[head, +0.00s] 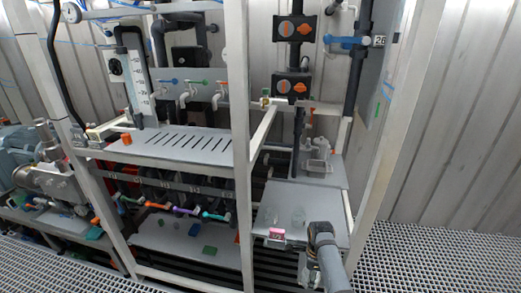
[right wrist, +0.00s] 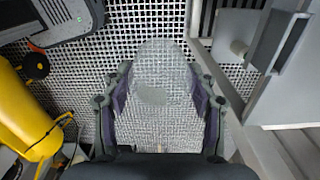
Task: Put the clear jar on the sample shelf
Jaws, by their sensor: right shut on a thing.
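A clear jar (right wrist: 153,75) stands out faintly in the right wrist view, between the two fingers of my right gripper (right wrist: 155,112). The gripper is shut on it, and grating shows through its glass. In the head view my right gripper (head: 309,272) is low, just in front of the front edge of a grey shelf (head: 325,215); the jar is hard to make out there. Faint clear vessels (head: 298,216) stand on that shelf. I take this to be the sample shelf, but no readable label confirms it. My left gripper is not in view.
A small pink-and-white device (head: 277,234) sits at the shelf's front left. A clear-grey fitting (head: 317,155) stands on the ledge behind. A white frame post (head: 241,150) rises left of the shelf. The grating floor (head: 430,260) at right is clear.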

